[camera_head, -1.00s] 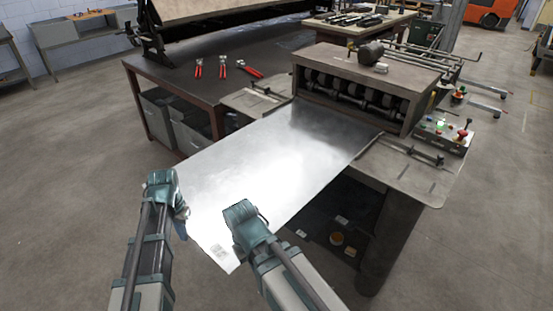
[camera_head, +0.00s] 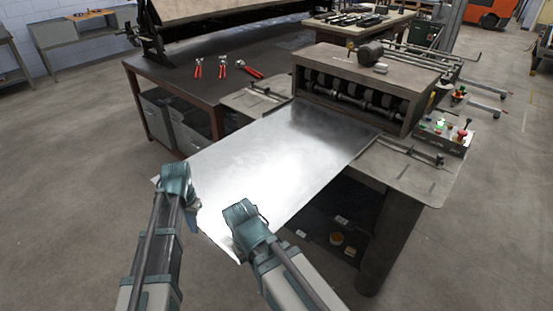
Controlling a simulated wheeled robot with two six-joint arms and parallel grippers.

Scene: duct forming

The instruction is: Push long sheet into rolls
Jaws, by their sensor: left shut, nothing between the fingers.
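The long sheet (camera_head: 275,155) is a shiny flat metal plate. Its far end lies at the mouth of the roll machine (camera_head: 365,82), whose dark rolls (camera_head: 350,94) show in the front opening. Its near end sticks out past the machine's table towards me. My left gripper (camera_head: 186,197) is shut and empty at the sheet's near left edge and hides part of it. My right gripper (camera_head: 238,222) is over the near right corner. Its fingers are hidden from this angle, so its opening and any contact are unclear.
The machine's table (camera_head: 425,178) has guide bars on both sides of the sheet. A control box (camera_head: 440,135) with buttons stands at the right. A dark workbench (camera_head: 205,80) with red-handled snips (camera_head: 222,67) is at the left.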

